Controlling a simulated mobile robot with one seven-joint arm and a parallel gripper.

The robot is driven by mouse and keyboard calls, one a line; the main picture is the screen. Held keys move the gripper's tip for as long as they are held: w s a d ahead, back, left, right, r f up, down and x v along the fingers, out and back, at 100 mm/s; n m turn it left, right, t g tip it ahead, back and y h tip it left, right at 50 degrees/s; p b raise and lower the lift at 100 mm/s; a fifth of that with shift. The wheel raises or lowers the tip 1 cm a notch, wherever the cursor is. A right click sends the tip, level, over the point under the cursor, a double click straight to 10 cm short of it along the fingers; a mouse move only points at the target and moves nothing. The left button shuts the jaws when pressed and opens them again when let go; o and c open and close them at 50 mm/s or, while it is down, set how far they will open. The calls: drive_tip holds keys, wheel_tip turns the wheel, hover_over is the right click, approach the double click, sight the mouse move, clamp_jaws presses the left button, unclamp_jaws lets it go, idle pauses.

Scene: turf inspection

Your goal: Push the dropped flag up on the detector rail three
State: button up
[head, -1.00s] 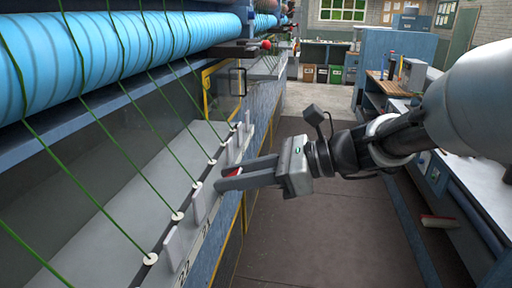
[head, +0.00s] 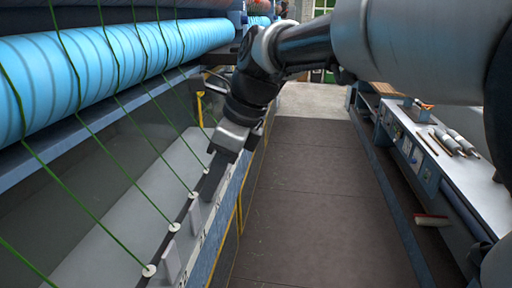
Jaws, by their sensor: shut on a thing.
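The detector rail (head: 200,238) runs along the lower edge of the machine on the left, away from me. Several grey upright flags stand on it, one near flag (head: 172,262) and one farther flag (head: 195,217). My gripper (head: 208,191) points down at the rail just beyond that farther flag. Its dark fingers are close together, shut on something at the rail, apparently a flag. The fingers and hand hide that thing and the rail behind it.
Green yarns (head: 124,247) slant down from the blue roll (head: 100,70) to white guides (head: 149,271), close to my gripper. A workbench (head: 455,165) with several tools stands on the right. The dark aisle floor (head: 300,215) between is clear.

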drive_tip(key=shift+a+h, duration=0.15)
drive_tip(key=shift+h, duration=0.25)
drive_tip(key=o, duration=1)
drive_tip(key=shift+o, duration=0.2)
drive_tip(key=shift+r, duration=0.1)
drive_tip(key=v, duration=1.7)
